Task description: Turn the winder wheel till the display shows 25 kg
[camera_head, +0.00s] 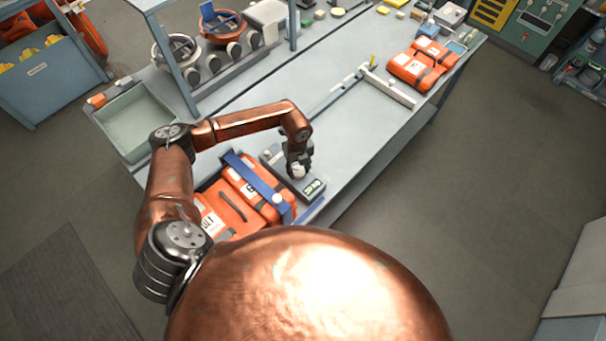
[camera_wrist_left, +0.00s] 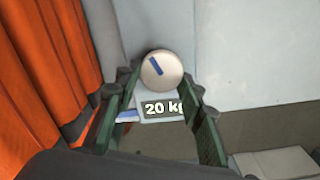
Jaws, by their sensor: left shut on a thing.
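The winder wheel (camera_wrist_left: 161,69) is a round pale knob with a dark blue mark, slanted from upper left to lower right. It also shows in the head view (camera_head: 298,172), below my left gripper (camera_head: 299,166). In the left wrist view my left gripper's (camera_wrist_left: 160,84) two fingers stand on either side of the wheel, shut on it. The display (camera_wrist_left: 163,108) reads 20 kg, its right end partly cut by a finger. In the head view the display (camera_head: 314,187) sits at the near end of the grey winder unit. My right gripper is not in view.
Orange packs (camera_head: 232,203) with a blue strap (camera_head: 258,181) lie just left of the winder. More orange packs (camera_head: 422,62) lie at the table's far right. A green-grey tray (camera_head: 135,122) is at the left. The table (camera_head: 370,125) right of my gripper is largely clear.

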